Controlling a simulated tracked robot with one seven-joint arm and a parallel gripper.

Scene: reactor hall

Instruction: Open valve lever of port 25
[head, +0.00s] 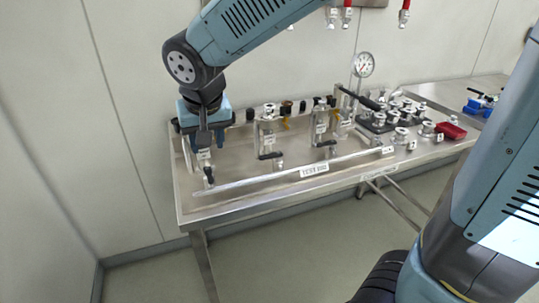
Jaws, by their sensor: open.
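A steel test bench (240,205) carries a row of valve stations. Small black valve levers show at the left (209,175), in the middle (271,156) and further right (326,143). The number labels are too small to read, so I cannot tell which lever belongs to port 25. My gripper (204,140) is open above the left end of the bench, in front of the left station and above its lever. It partly hides that station. I see no lever between its fingers, though the fingertips are small and dark here.
A long rail (285,176) with a white label runs along the bench front. A pressure gauge (363,64) stands behind the right stations. Metal fittings and a red item (451,130) lie at the right. A wall is close behind. The bench's front-left corner is clear.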

